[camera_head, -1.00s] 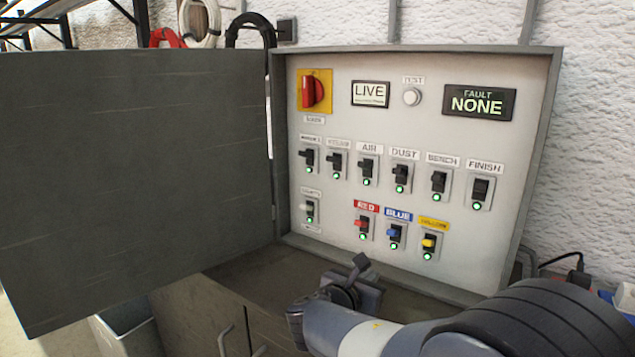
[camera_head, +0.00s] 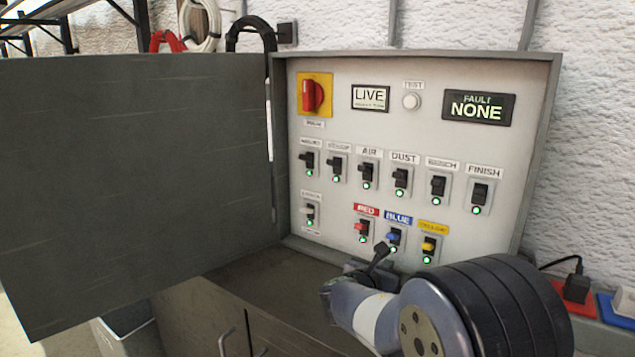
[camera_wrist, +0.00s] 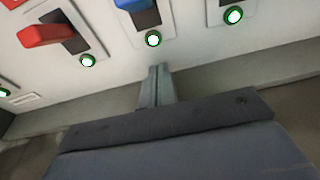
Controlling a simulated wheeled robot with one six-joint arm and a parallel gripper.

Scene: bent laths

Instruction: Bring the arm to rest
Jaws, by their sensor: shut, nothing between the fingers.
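My gripper (camera_head: 381,250) is in front of the lower part of an open switch panel (camera_head: 440,110), near the blue switch (camera_head: 393,237). In the wrist view its fingers (camera_wrist: 157,85) are shut together with nothing between them, pointing at the panel just below the row of coloured switches. I cannot tell from the head view how far the tip is from the panel face. The red switch (camera_wrist: 48,35) and the blue switch (camera_wrist: 135,5) show in the wrist view, each with a lit green lamp. My arm reaches in from the lower right.
The panel's dark door (camera_head: 135,180) stands wide open on the left. A yellow switch (camera_head: 429,246) and a row of black switches have green lamps. The fault display (camera_head: 479,106) reads NONE. A cabinet (camera_head: 210,315) is below; a red-and-blue item lies at the right edge.

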